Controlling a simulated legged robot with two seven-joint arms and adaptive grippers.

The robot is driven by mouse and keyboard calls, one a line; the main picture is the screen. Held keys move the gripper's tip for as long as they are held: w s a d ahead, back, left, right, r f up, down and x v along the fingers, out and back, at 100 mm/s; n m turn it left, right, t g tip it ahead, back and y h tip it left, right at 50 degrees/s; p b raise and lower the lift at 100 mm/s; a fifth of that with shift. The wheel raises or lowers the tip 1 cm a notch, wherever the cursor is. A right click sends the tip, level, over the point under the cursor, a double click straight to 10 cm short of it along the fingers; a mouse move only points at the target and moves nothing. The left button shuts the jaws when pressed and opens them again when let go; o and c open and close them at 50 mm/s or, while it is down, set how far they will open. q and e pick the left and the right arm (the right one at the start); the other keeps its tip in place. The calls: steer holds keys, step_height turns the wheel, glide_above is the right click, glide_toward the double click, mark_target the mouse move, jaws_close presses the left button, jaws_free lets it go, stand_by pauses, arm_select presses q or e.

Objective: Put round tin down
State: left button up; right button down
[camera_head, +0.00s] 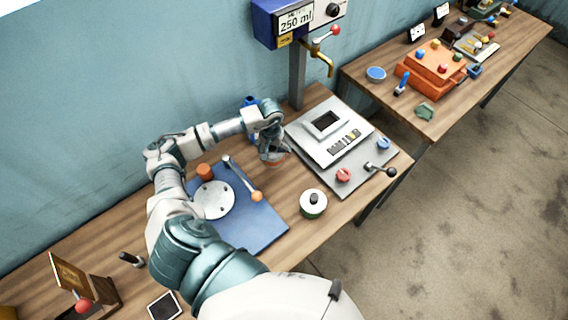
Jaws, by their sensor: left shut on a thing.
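My left gripper (275,151) reaches over the wooden table from the left, fingers pointing down, just left of the grey control panel. It is shut on a small round tin (276,162), of which only a reddish-brown edge shows below the fingers. The rest of the tin is hidden by the gripper. The tin is at or very near the table top; I cannot tell whether it touches. My right gripper is out of view.
The grey panel (352,170) with knobs and a lever is close on the right. A blue mat (262,232) with a white disc and an orange-tipped lever lies to the left. A white-topped round container (313,204) stands in front. A blue dispenser (297,20) with a brass spout rises behind.

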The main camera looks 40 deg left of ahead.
mark_target(271, 156)
arm_select(q)
steer(key=f, duration=0.4)
steer(key=shift+a+f+p, duration=0.1)
steer(key=shift+a+p, duration=0.2)
steer(key=shift+a, duration=0.05)
steer(key=shift+f, duration=0.35)
step_height(271, 156, down, 2)
steer(key=shift+d+f+p, duration=0.1)
steer(key=shift+p, duration=0.2)
steer(key=shift+f, duration=0.4)
steer(key=shift+s+d, duration=0.1)
steer(key=shift+d, duration=0.1)
steer(key=o, duration=1.4)
steer(key=shift+f, duration=0.15)
steer(key=shift+a+r, duration=0.15)
steer(key=shift+r, duration=0.4)
step_height(271, 156, up, 11)
steer(key=shift+b, duration=1.2)
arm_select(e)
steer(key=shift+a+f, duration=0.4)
